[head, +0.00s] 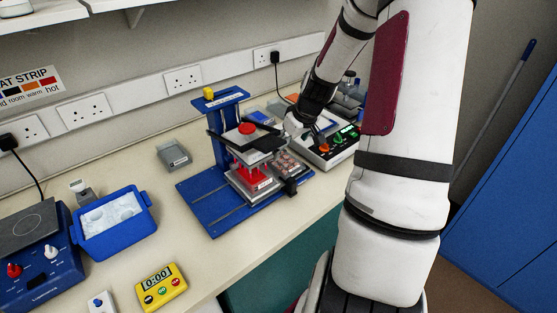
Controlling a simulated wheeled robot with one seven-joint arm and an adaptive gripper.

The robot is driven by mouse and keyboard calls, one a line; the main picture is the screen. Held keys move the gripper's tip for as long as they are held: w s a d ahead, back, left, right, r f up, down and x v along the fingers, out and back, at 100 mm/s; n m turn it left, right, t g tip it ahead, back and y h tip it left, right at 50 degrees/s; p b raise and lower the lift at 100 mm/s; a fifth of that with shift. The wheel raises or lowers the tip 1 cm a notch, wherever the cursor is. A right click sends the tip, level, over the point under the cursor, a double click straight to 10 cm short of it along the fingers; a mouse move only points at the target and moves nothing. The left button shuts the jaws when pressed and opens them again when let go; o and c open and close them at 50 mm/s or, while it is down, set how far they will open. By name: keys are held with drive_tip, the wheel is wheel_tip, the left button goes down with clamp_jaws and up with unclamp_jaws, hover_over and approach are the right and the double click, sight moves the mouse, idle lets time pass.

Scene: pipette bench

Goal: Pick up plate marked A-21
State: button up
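No marking A-21 is legible from here, so I cannot tell which plate bears it. A pale labelled plate (262,186) sits under the red head (250,164) of a blue-framed pipetting stand (215,206). A second plate with visible wells (289,164) lies just to its right on the stand. My arm reaches in from the upper right, and its pale wrist end is just right of the stand. My gripper (268,143) appears as dark parts near the red head and the plates. Its fingertips blend with the dark parts of the stand, so its opening and any contact are unclear.
A control box with lit display (345,136) stands right of the stand. A grey box (174,155), a blue ice tub (149,212), a yellow timer (161,288) and a blue hotplate device (47,275) are to the left. Bare bench lies in front of the stand.

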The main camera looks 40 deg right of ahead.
sight(283, 162)
drive_tip(key=shift+x, duration=1.25)
drive_tip(key=x, duration=0.5)
drive_tip(key=shift+s+d+f, duration=0.1)
drive_tip(key=shift+s+d, duration=0.15)
drive_tip(key=shift+s, duration=0.05)
drive_tip(key=c, duration=1.2)
